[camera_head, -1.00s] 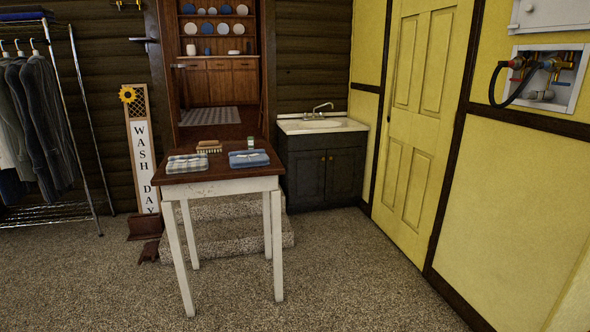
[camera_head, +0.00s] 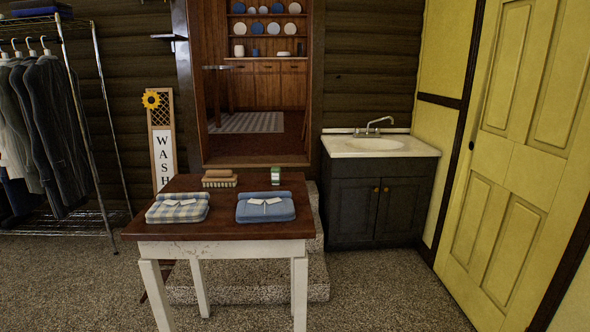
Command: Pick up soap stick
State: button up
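A small upright green and white item (camera_head: 275,176), which looks like the soap stick, stands near the back edge of the wooden table (camera_head: 225,227). It is behind the folded blue cloth (camera_head: 265,208) and apart from it. Its label is too small to read. My gripper is not in view.
A scrub brush (camera_head: 220,179) lies left of the item, behind a folded checked cloth (camera_head: 178,208). Stone steps (camera_head: 245,283) sit behind the table. A sink cabinet (camera_head: 368,205) stands at right, a clothes rack (camera_head: 75,228) at left. Floor right of the table is clear.

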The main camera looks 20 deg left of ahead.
aim_at(275, 171)
jog(key=i, duration=2)
jog(key=i+l+u, duration=0.1)
jog(key=i+u, duration=0.2)
jog(key=i, duration=0.2)
jog(key=i+l+u, duration=0.25)
jog(key=i, duration=0.2)
jog(key=i+l+u, duration=0.3)
jog(key=i, duration=0.2)
jog(key=j, duration=0.1)
